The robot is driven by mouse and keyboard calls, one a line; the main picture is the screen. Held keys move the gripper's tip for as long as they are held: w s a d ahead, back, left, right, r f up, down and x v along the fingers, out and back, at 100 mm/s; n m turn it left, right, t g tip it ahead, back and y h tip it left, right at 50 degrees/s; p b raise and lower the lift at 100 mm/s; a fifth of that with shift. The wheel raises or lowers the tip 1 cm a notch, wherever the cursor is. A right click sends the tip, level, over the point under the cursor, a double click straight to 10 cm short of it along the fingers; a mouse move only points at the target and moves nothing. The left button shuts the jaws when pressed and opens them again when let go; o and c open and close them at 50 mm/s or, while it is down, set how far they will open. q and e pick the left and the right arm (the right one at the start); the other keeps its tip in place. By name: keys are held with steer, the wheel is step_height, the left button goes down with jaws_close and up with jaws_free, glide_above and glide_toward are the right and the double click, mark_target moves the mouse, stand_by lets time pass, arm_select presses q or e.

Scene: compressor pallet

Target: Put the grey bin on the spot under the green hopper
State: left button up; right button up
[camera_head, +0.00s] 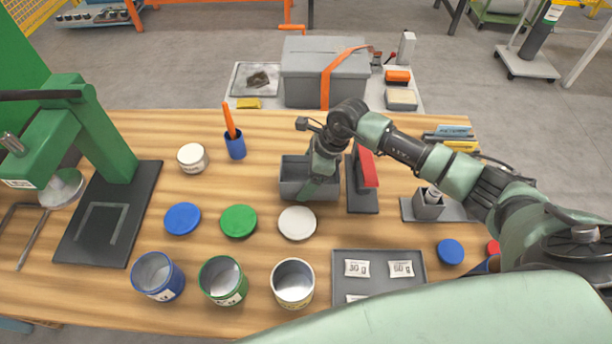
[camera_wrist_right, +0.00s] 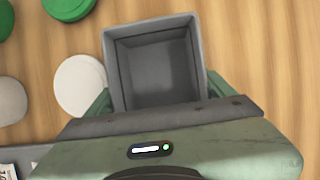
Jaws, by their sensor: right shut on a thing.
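The grey bin (camera_head: 293,186) is an empty, open-topped box near the middle of the wooden table. It fills the upper middle of the right wrist view (camera_wrist_right: 155,75). My right gripper (camera_head: 320,183) is shut on the bin, with parts of its green fingers beside the bin in the wrist view (camera_wrist_right: 158,98). The bin looks upright; I cannot tell whether it touches the table. The green hopper stand (camera_head: 95,130) is at the left. A pale square outline (camera_head: 103,222) marks the spot on the dark base plate (camera_head: 75,248), and it is empty. My left gripper is not in view.
Between bin and stand are a blue cup with an orange tool (camera_head: 235,148), a white jar (camera_head: 192,158) and blue (camera_head: 182,219), green (camera_head: 238,221) and white (camera_head: 297,223) lids. Open cans (camera_head: 158,277) line the front. A red-and-grey stand (camera_head: 363,185) is right of the bin.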

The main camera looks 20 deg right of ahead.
steer(key=shift+w+r+b, duration=0.1)
steer(key=shift+r+b, duration=0.2)
steer(key=shift+r, duration=0.3)
step_height(320, 180, up, 19)
steer(key=b, duration=0.4)
steer(key=s+f+n+g+h, duration=0.2)
steer(key=s+n+g, duration=0.1)
steer(key=s+n, duration=0.5)
steer(key=s+f+n+g+h, duration=0.2)
steer(key=s+n, duration=0.5)
steer(key=n, duration=0.7)
steer(key=shift+s+d+f+n+g, duration=0.35)
steer(key=shift+f+g, duration=0.25)
steer(key=shift+g, duration=0.1)
steer(key=shift+w, duration=0.1)
